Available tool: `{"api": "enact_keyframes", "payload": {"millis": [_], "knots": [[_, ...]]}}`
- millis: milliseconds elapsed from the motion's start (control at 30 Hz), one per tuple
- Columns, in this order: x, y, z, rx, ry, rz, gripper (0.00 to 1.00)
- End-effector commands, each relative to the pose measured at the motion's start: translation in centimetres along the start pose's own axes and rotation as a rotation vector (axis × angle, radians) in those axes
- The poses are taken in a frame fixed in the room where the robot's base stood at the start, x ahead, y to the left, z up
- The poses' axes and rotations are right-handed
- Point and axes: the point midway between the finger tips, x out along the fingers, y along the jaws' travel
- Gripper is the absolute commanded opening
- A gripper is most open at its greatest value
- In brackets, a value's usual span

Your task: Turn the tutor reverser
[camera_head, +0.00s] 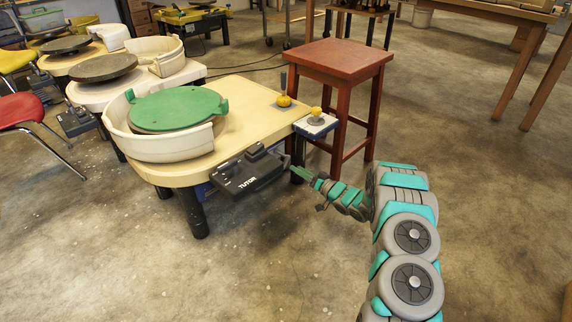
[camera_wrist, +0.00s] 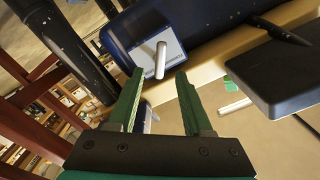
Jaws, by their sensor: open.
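In the wrist view a short white lever (camera_wrist: 160,61) sticks out of a pale square plate (camera_wrist: 174,47) on a dark blue housing (camera_wrist: 195,22); I take this for the tutor reverser. My gripper (camera_wrist: 160,75) is open and empty, its two green fingers pointing at the plate. The lever appears between the fingertips; I cannot tell how far ahead of them it is. In the head view my gripper (camera_head: 300,173) is low by the right end of the wheel table (camera_head: 245,95), beside the black box marked TUTOR (camera_head: 249,171). The lever does not show there.
A red-brown stool (camera_head: 345,62) stands close behind my gripper. A black table leg (camera_wrist: 62,45) is at the left of the wrist view, and a dark box (camera_wrist: 285,75) at the right. Other wheels (camera_head: 104,67) stand at the back left. The floor (camera_head: 480,200) at right is clear.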

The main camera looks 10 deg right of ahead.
Motion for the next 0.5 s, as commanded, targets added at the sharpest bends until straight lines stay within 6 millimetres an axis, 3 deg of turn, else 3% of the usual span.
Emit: {"api": "enact_keyframes", "payload": {"millis": [300, 500], "knots": [[4.7, -0.1, 0.2, -0.001, -0.002, -0.004, 0.5], [6.8, 0.0, 0.2, 0.0, -0.004, 0.001, 0.5]]}}
